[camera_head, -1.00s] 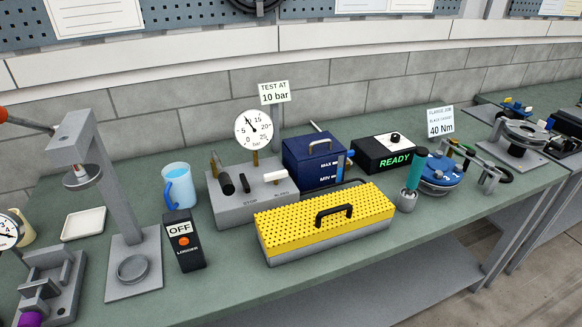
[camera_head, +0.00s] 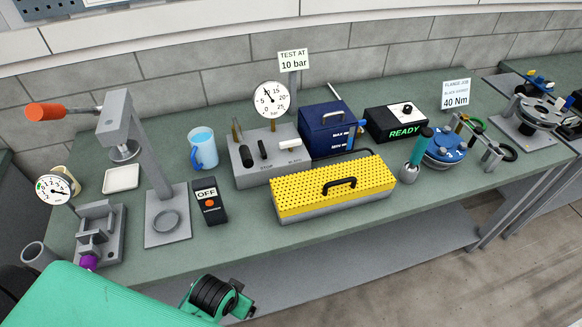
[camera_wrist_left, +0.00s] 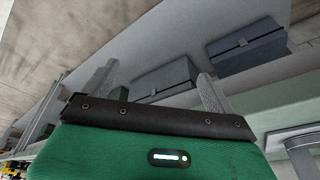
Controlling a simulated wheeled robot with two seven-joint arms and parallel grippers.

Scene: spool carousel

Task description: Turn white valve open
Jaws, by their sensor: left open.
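The white valve (camera_head: 290,142) is a short white lever on top of the grey test block (camera_head: 262,172), at its right end by the "BLEED" label. A black handle stands at the block's left end and a small black lever (camera_head: 263,149) sits between them. A round dial gauge (camera_head: 271,100) rises behind the block. My left gripper (camera_wrist_left: 157,90) is open in the left wrist view, with nothing between its fingers. It is away from the valve, which that view does not show. My green arm (camera_head: 110,297) shows at the lower left of the head view. My right gripper is not in view.
A yellow perforated cover (camera_head: 310,182) with a black handle sits in front of the block. A blue box (camera_head: 325,128) stands to the block's right, a blue mug (camera_head: 203,150) and OFF switch box (camera_head: 209,203) to its left. A press (camera_head: 150,160) stands further left.

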